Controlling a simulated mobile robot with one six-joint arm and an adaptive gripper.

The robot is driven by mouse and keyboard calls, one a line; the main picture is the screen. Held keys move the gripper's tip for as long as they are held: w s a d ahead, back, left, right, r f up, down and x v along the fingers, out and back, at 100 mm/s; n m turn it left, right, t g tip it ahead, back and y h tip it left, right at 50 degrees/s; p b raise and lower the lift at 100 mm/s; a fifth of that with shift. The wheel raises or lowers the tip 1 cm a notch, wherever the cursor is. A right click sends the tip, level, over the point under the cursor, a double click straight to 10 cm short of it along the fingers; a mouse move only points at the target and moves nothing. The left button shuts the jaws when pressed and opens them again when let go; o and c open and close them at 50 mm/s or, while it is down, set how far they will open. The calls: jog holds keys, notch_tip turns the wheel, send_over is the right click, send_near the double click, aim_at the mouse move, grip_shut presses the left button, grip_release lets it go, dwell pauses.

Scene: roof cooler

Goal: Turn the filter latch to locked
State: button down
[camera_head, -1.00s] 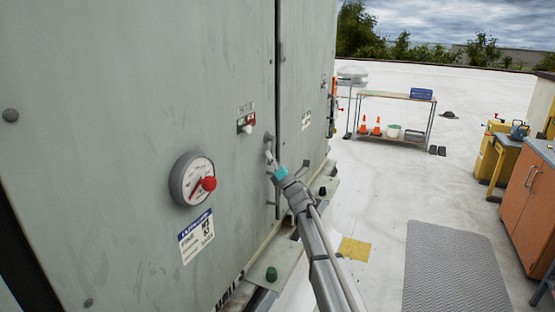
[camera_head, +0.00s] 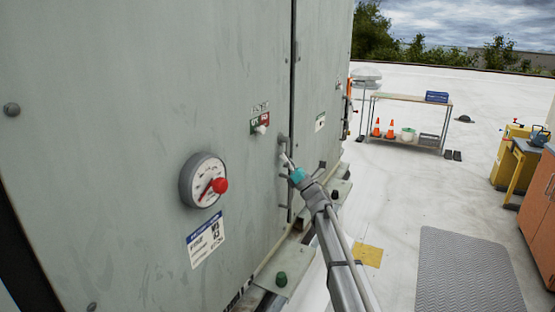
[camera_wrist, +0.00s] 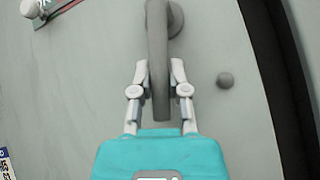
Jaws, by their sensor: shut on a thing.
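The latch is a grey lever handle (camera_head: 282,142) on the green-grey cabinet, beside the dark vertical door seam. In the wrist view the handle (camera_wrist: 157,55) hangs down from a round pivot at upper right, its free end between my fingers. My gripper (camera_wrist: 160,78) is shut on the handle, one pale finger on each side. In the head view my gripper (camera_head: 289,160) reaches the handle from below right, and its fingertips are too small to tell apart. A red and green label (camera_head: 260,122) with a white knob sits just left of the latch.
Base rails with a green-capped bolt (camera_head: 281,279) run below. A cart (camera_head: 411,98) with cones stands behind. Open roof and a grey mat (camera_head: 465,270) lie at right.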

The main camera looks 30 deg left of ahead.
jog(key=shift+d+t, duration=0.25)
jog(key=shift+t, duration=0.05)
